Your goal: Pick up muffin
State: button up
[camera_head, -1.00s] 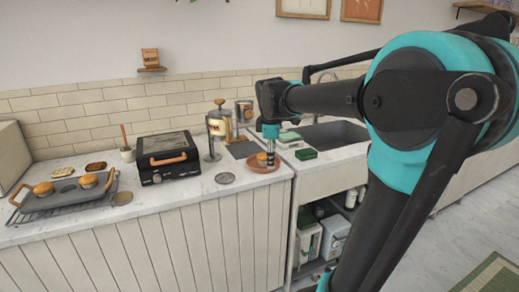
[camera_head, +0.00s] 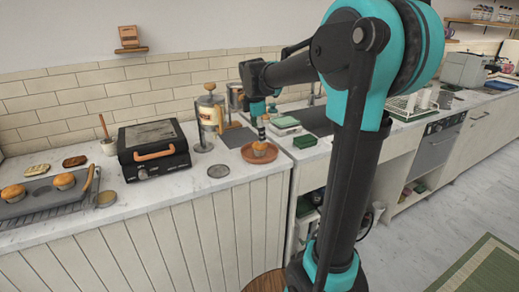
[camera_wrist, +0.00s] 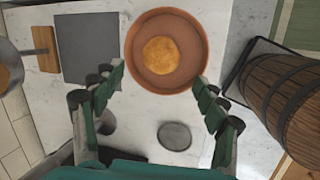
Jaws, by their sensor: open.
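A golden-topped muffin (camera_head: 260,149) sits on a terracotta plate (camera_head: 246,157) near the counter's right end. In the wrist view the muffin (camera_wrist: 161,55) lies near the middle of the round plate (camera_wrist: 136,72). My gripper (camera_wrist: 160,86) is open and empty there, with its fingers spread to either side of the plate's lower part and the muffin beyond the gap between them. In the head view my gripper (camera_head: 262,129) points down just above and behind the muffin. Its exact height over the plate is hard to tell.
A black grill (camera_head: 152,150), a French press (camera_head: 210,118) and a small round coaster (camera_head: 218,171) stand left of the plate. A dark square mat (camera_wrist: 86,48) lies beside the plate. A wooden barrel (camera_wrist: 285,100) stands below the counter edge. Green sponges (camera_head: 305,141) lie by the sink.

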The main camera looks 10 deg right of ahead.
aim_at(259, 144)
jog(key=x, duration=0.8)
jog(key=shift+d+f, duration=0.1)
jog(key=shift+f, duration=0.05)
jog(key=shift+s, duration=0.1)
jog(key=c, duration=1.2)
jog(key=shift+c, duration=0.2)
